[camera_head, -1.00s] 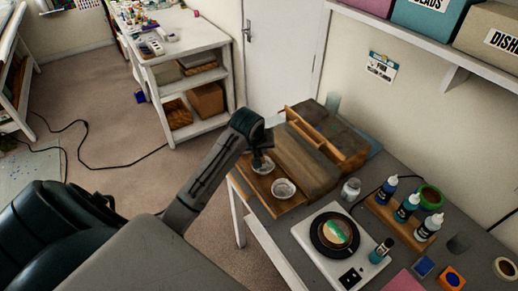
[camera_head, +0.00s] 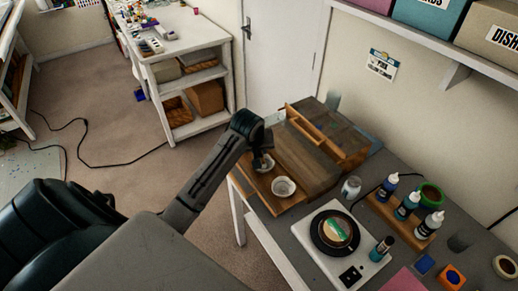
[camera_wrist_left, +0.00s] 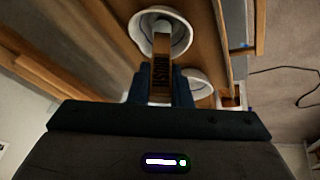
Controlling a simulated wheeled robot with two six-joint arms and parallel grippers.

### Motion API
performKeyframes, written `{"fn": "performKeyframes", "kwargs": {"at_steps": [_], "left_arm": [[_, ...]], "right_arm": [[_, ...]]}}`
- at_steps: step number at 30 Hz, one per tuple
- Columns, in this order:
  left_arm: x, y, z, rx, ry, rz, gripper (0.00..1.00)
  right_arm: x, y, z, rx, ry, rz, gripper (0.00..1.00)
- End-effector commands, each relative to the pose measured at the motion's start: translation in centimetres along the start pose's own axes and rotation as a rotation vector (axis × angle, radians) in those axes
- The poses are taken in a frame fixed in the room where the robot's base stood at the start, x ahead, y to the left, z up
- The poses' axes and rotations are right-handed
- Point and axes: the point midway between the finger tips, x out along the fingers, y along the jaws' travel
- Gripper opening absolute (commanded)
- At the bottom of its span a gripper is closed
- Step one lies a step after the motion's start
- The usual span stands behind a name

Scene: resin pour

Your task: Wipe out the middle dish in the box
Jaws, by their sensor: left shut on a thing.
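The wooden box (camera_head: 322,170) stands open on the table, with white round dishes in its front tray. One dish (camera_head: 283,188) is in plain view; another dish (camera_head: 264,168) is partly hidden under my left gripper (camera_head: 262,155). In the left wrist view, my left gripper (camera_wrist_left: 160,98) is shut on a narrow brown tool (camera_wrist_left: 160,72) with dark lettering. The tool's pale end overlaps the inside of the nearer dish (camera_wrist_left: 178,38); I cannot tell if it touches. Another dish (camera_wrist_left: 195,84) shows partly behind a finger. My right gripper is out of view.
A white scale (camera_head: 322,255) with a dark round dish stands in front of the box. A glass jar (camera_head: 351,187) and a wooden bottle rack (camera_head: 392,215) are to the right. A door and wall are behind the table; open floor lies to its left.

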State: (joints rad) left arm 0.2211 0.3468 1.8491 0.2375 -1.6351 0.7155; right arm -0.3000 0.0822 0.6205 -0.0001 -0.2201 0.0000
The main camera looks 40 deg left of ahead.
Motion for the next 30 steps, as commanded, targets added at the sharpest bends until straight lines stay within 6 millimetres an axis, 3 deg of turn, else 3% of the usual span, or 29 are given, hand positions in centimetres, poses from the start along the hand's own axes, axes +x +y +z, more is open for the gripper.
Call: {"fn": "performKeyframes", "kwargs": {"at_steps": [7, 13, 30], "left_arm": [[0.1, 0.6, -0.4, -0.001, 0.0, 0.0, 0.0], [0.3, -0.1, -0.7, 0.0, 0.001, -0.001, 0.0], [-0.2, -0.1, 0.6, 0.0, -0.002, 0.001, 0.0]], "right_arm": [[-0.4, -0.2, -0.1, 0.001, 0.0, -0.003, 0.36], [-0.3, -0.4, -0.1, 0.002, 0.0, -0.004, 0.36], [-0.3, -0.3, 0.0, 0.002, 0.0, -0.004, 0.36]]}}
